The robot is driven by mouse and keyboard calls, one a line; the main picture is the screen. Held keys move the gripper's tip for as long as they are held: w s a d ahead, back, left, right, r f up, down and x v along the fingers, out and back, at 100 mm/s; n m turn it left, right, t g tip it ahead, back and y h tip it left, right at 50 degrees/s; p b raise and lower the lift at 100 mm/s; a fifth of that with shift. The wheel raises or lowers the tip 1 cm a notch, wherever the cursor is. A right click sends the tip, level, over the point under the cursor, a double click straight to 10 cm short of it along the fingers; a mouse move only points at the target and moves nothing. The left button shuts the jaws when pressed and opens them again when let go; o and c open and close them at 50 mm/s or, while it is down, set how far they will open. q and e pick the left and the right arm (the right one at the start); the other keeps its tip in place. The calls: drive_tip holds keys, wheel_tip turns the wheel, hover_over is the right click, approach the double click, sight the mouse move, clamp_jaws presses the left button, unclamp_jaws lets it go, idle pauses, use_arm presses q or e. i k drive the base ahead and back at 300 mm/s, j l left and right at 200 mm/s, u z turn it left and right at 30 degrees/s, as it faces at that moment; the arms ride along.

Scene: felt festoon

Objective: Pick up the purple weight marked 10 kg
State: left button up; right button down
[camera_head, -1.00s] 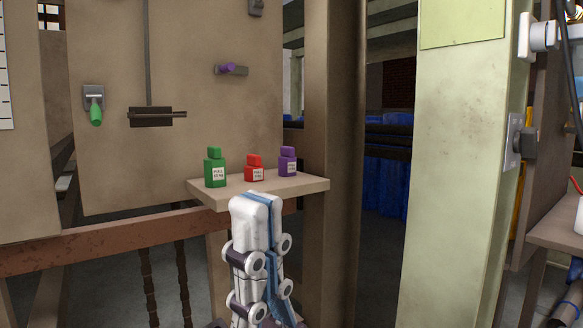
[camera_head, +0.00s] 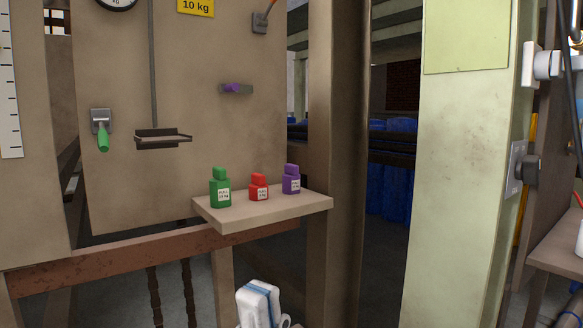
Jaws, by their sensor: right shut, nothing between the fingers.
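The purple weight (camera_head: 291,180) stands upright at the right end of a small wall shelf (camera_head: 270,217). It has a white label, too small to read surely. A red weight (camera_head: 259,188) stands to its left, and a taller green weight (camera_head: 220,190) stands further left; both carry white labels. My right gripper (camera_head: 259,292) is at the bottom edge of the picture, below the shelf and left of the purple weight. It is shut and empty, with white fingers and a blue stripe. Its lower part is cut off. My left gripper is not in view.
A hanging tray (camera_head: 163,137) and a green-handled lever (camera_head: 102,130) are on the panel behind. A yellow sign (camera_head: 195,7) reads 10 kg. A wooden post (camera_head: 338,150) stands just right of the shelf. The space above the weights is clear.

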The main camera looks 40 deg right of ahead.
sight(290, 179)
drive_tip(key=l+z, duration=0.1)
drive_tip(key=z, duration=0.95)
